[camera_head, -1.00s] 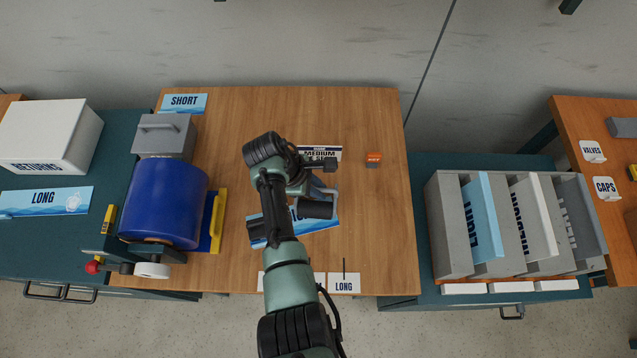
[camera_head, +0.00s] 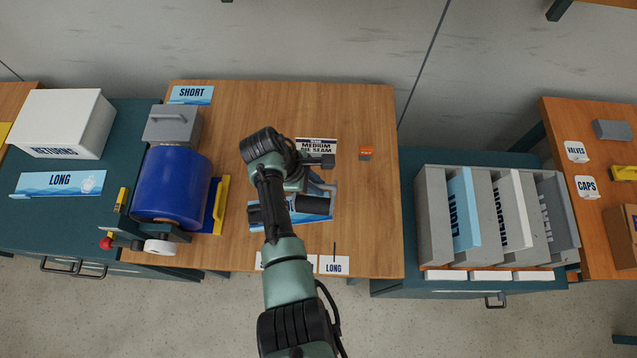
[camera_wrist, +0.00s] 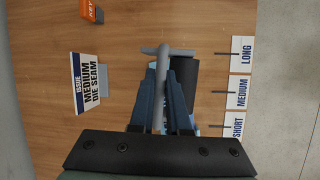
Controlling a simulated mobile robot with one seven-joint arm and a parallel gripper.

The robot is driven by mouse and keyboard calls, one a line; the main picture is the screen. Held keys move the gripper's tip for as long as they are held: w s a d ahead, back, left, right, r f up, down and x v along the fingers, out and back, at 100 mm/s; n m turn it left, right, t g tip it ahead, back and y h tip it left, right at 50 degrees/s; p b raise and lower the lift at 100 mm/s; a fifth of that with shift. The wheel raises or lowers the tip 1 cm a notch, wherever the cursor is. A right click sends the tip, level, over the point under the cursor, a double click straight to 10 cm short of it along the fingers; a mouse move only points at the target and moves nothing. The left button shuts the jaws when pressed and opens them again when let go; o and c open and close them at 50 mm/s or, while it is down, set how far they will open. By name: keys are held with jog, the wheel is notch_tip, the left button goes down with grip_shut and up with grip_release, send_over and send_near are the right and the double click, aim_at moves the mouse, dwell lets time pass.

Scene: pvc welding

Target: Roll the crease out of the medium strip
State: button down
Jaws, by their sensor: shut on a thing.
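My gripper (camera_wrist: 166,72) is shut on the grey handle (camera_wrist: 161,60) of a roller. The roller's black cylinder (camera_wrist: 190,88) shows beside the fingers in the wrist view, and its right part (camera_head: 314,205) shows past my arm in the head view. The roller is over a light blue strip (camera_head: 303,219) with dark lettering, lying on the wooden table. My arm and the roller hide most of the strip. I cannot tell whether the roller presses on it, and no crease can be made out.
A "medium die seam" card (camera_head: 317,147) and an orange key block (camera_head: 366,153) lie behind the gripper. A blue drum machine (camera_head: 171,188) stands at left with a yellow-edged plate (camera_head: 218,207). A grey rack (camera_head: 432,212) is at right. The table's right side is clear.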

jog(key=shift+r+p, duration=0.95)
jog(key=shift+r, duration=0.4)
